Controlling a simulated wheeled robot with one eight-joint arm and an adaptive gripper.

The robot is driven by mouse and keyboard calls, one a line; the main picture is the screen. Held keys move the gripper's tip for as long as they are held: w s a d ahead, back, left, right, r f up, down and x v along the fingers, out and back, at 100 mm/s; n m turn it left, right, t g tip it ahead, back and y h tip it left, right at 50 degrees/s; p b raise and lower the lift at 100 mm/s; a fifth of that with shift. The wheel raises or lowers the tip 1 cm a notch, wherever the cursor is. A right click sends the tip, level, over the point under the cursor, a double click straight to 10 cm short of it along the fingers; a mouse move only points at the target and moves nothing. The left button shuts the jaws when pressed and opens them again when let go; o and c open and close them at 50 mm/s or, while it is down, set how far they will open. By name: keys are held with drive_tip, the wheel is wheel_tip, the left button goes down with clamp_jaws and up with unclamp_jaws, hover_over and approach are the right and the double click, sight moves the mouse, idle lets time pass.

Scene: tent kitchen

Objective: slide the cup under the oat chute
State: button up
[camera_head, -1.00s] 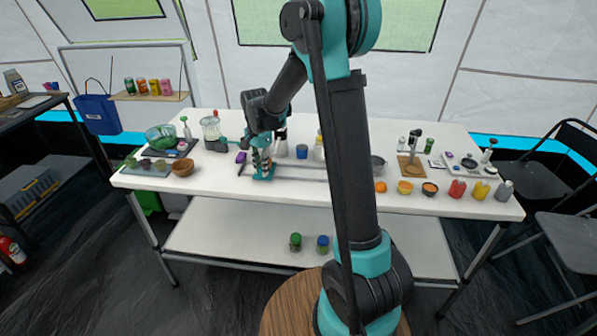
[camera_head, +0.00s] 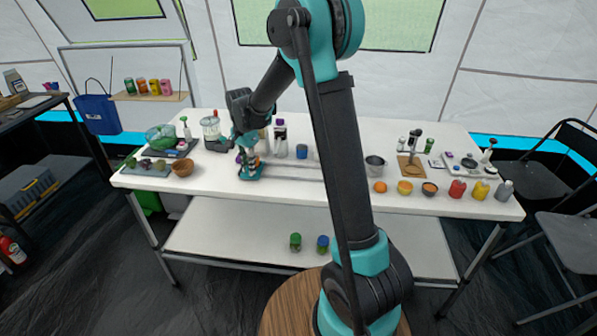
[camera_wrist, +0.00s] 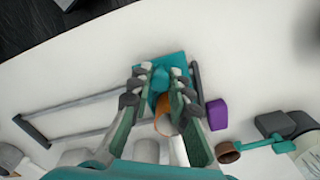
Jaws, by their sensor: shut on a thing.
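A teal carriage (camera_wrist: 177,60) sits at one end of a pair of grey rails (camera_wrist: 84,134) on the white table. My gripper (camera_wrist: 156,77) points down and is shut on the carriage's raised teal part. An orange-brown round thing, seemingly the cup (camera_wrist: 163,118), shows between my fingers and is partly hidden by them. In the head view my gripper (camera_head: 250,158) is over the carriage (camera_head: 251,174), left of the rails (camera_head: 295,171). A teal arm with a brown round end (camera_wrist: 228,152), possibly the oat chute, lies beside the carriage, apart from it.
A purple block (camera_wrist: 215,113) is close beside the carriage. A clear jar device (camera_head: 212,130) stands to the left in the head view, with a wooden bowl (camera_head: 182,169) in front. A grey pot (camera_head: 375,166) stands beyond the rails' right end.

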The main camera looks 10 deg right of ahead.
drive_tip(key=o, duration=0.9)
drive_tip(key=shift+r, duration=3.5)
drive_tip(key=s+d+f+n+t, duration=0.1)
drive_tip(key=s+d+f+n, duration=0.1)
drive_tip(key=s+d, duration=0.4)
drive_tip(key=s+d+f+n+t, duration=0.1)
drive_tip(key=s+d+f+n, duration=0.2)
drive_tip(key=s+d, duration=0.4)
drive_tip(key=s+d+f+n+t, duration=0.2)
drive_tip(key=s+d, duration=0.5)
drive_tip(key=s, duration=0.7)
drive_tip(key=shift+s+d+f+n, duration=0.1)
drive_tip(key=shift+f+n, duration=0.15)
drive_tip(key=shift+n, duration=0.4)
drive_tip(key=shift+s+d+f+n, duration=0.1)
drive_tip(key=shift+f+n, duration=0.1)
drive_tip(key=shift+n, duration=0.45)
